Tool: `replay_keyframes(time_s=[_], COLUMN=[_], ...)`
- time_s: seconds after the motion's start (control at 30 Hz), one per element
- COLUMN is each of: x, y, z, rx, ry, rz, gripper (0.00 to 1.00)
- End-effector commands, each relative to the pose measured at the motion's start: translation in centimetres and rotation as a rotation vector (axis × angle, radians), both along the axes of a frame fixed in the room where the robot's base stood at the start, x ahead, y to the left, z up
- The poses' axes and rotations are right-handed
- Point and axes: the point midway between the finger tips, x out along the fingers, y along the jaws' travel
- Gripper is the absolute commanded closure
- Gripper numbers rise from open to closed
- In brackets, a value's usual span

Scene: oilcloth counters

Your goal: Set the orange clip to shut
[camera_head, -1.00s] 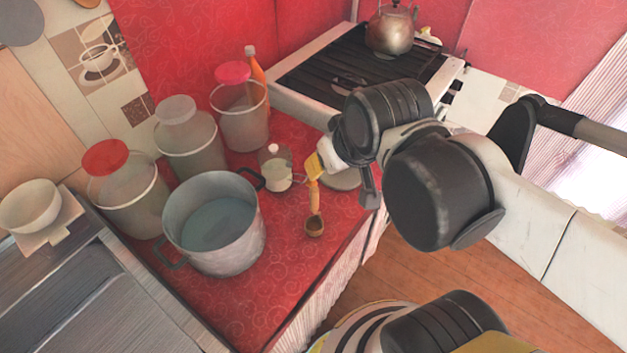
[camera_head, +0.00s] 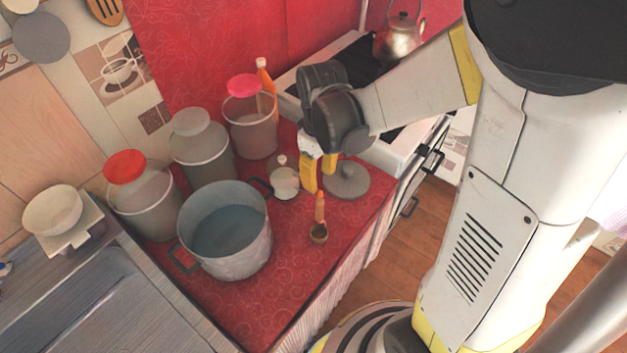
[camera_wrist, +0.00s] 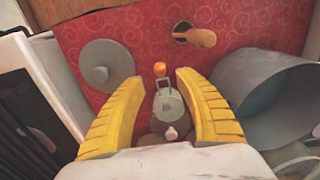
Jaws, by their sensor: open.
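The orange clip (camera_wrist: 160,69) shows in the wrist view as a small orange end on a wire loop. The loop sticks out from a small glass jar (camera_wrist: 170,104) toward the wooden ladle. The jar has a white knob (camera_wrist: 170,133) and also stands in the head view (camera_head: 284,182). I cannot make out the clip in the head view. My gripper (camera_wrist: 158,80) is open, its two yellow fingers pointing down, one on each side of the clip in the wrist view. In the head view my gripper (camera_head: 319,185) is just right of the jar. I see no contact.
A large pot (camera_head: 228,250) stands left of the jar, with a grey round lid (camera_head: 345,182) on the other side. Several lidded jars, one being a red-lidded jar (camera_head: 145,205), stand behind. The red counter's (camera_head: 255,310) front is clear.

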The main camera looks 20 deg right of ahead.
Motion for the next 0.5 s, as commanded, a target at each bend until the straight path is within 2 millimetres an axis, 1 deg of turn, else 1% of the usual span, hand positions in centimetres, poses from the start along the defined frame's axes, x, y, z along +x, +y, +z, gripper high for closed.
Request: replay_keyframes(time_s=[0.03, 0.2, 0.33, 0.5], x=[0.0, 0.0, 0.0, 0.0], y=[0.0, 0.0, 0.0, 0.0], z=[-1.6, -4.8, -6.3, -7.1], rx=[0.0, 0.0, 0.0, 0.0], ry=[0.0, -0.001, -0.001, -0.001], rz=[0.0, -0.001, -0.001, -0.001], gripper=[0.59, 0.59, 0.59, 0.59])
